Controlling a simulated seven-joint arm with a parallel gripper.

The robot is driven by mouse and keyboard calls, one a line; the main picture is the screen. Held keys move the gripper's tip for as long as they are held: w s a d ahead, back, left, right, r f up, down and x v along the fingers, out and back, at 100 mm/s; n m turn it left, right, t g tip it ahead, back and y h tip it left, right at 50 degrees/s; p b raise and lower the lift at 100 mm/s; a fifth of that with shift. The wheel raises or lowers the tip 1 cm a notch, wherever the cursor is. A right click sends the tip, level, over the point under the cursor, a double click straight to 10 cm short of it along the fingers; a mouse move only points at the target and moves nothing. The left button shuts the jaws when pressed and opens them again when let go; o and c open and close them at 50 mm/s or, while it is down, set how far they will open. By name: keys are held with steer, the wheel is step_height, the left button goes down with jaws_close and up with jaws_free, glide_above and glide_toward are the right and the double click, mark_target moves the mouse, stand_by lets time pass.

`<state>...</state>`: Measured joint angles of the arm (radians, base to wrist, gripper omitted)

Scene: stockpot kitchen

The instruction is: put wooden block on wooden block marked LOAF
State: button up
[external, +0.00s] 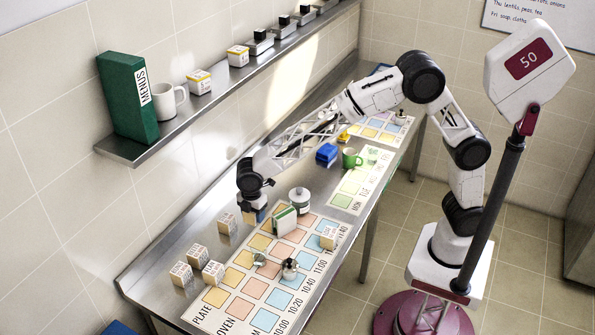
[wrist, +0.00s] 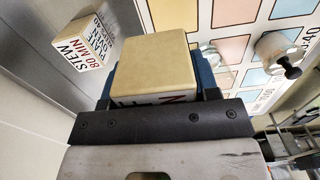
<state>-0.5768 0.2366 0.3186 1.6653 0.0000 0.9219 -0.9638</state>
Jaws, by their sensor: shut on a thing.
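My gripper (external: 253,207) is low over the left part of the steel counter. In the wrist view its blue finger pads are shut on a pale wooden block (wrist: 155,62), with part of a dark and red letter showing on its near face. Another wooden block (wrist: 84,45), lettered STEW 80 MIN, stands to the left of it; it seems to be the block beside my gripper in the external view (external: 227,223). Several more lettered blocks stand nearby, one at the counter's front left (external: 181,274) and one on the chart (external: 329,238). I cannot read LOAF on any block.
A coloured chart (external: 228,306) covers much of the counter. A green mug (external: 351,158) and blue block (external: 327,154) stand farther back. A wall shelf (external: 140,154) runs above.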

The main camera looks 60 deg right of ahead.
steer(key=s+d+m, duration=0.1)
steer(key=s+d, duration=0.5)
steer(key=s, duration=0.6)
steer(key=s+d+m, duration=0.1)
steer(key=s+d, duration=0.6)
steer(key=s, duration=0.6)
steer(key=s+d+m, duration=0.2)
steer(key=s+d, duration=0.5)
steer(key=s, duration=0.6)
steer(key=shift+s+d+r, duration=0.15)
steer(key=shift+d+r, duration=0.1)
steer(key=shift+r, duration=0.05)
steer(key=shift+a, duration=0.1)
glide_above(330, 232)
steer(key=shift+f, duration=0.75)
steer(key=shift+f, duration=0.1)
steer(key=shift+f, duration=1.65)
steer(key=shift+f, duration=0.15)
